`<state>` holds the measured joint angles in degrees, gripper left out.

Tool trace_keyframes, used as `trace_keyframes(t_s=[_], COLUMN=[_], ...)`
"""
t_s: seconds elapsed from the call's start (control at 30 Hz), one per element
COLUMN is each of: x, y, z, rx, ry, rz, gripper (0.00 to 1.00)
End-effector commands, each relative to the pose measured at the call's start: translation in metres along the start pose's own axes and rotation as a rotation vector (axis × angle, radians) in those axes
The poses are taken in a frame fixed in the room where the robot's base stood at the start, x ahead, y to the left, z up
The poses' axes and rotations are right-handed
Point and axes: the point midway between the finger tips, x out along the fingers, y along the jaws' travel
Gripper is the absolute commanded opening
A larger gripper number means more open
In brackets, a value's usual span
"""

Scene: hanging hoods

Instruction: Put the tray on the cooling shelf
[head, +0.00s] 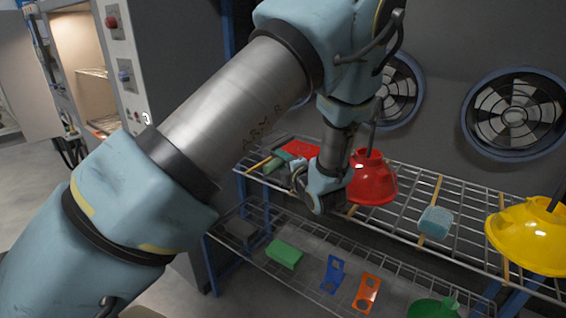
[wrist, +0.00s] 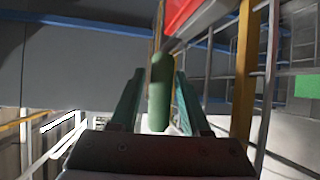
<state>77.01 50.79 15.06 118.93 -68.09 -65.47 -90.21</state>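My gripper (wrist: 160,85) has its two teal fingers apart, one on each side of a green cylinder (wrist: 158,92) like a handle. Narrow gaps seem to show beside the cylinder, so the fingers do not look closed on it. In the head view my gripper (head: 286,160) is at the left end of the upper wire shelf (head: 405,205), next to the green cylinder (head: 271,165). A flat red piece (head: 302,149) lies just behind; it may be the tray, but my wrist partly hides it. Red also shows at the top of the wrist view (wrist: 186,12). Which shelf is the cooling shelf is unclear.
A red hood (head: 373,180) and a yellow hood (head: 535,235) are along the upper shelf, with a pale blue block (head: 435,221) between them. The lower rack holds a green block (head: 285,254), blue bracket (head: 333,274) and orange bracket (head: 367,292). An open lit oven (head: 85,60) stands at left.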

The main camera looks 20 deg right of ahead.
Motion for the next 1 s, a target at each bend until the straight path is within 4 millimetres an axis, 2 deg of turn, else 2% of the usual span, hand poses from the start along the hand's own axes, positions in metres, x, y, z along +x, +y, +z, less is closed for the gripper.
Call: trace_keyframes(t_s=[0.13, 0.23, 0.5, 0.7, 0.83, 1.0], x=[-0.005, -0.018, -0.074, -0.106, -0.117, -0.12], y=[-0.001, -0.002, -0.002, -0.002, 0.0, 0.001], z=[0.001, 0.001, 0.001, 0.0, 0.0, 0.0], rx=[0.0, -0.001, -0.002, -0.001, -0.001, 0.0], ry=[-0.001, -0.003, -0.004, -0.002, -0.001, 0.001], rz=[-0.001, -0.001, -0.001, -0.001, 0.0, 0.001], gripper=[0.47, 0.47, 0.47, 0.47, 0.47, 0.47])
